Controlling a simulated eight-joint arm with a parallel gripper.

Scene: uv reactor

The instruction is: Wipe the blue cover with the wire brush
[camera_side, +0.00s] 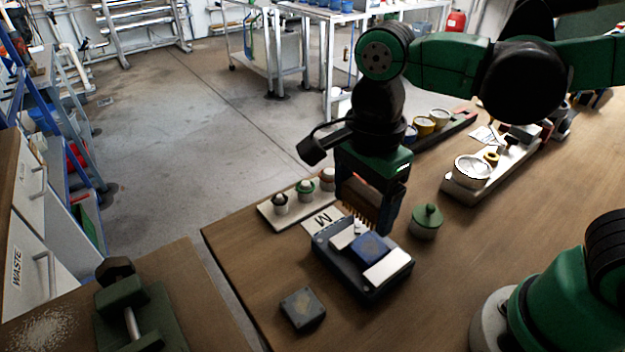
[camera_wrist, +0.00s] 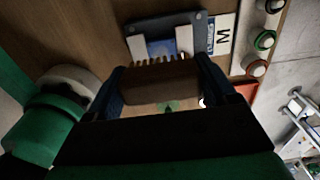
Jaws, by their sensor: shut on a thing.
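My gripper (camera_side: 366,205) hangs above the back edge of a dark grey tray (camera_side: 335,262) on the wooden table. It is shut on the wire brush (camera_side: 357,207), a brown block with bristles pointing down. The brush (camera_wrist: 162,84) also shows between both fingers in the wrist view. The blue cover (camera_side: 370,247) lies on the tray between two white pieces. The bristle tips are just behind the blue cover; I cannot tell whether they touch anything. In the wrist view the blue cover (camera_wrist: 160,47) is partly hidden by bristles.
A green lidded pot (camera_side: 427,221) stands right of the tray. A board with small knobbed pots (camera_side: 281,203) and a card marked M (camera_side: 322,220) are at the left. A dark square block (camera_side: 302,309) lies in front. A pale rack (camera_side: 460,188) stands behind right.

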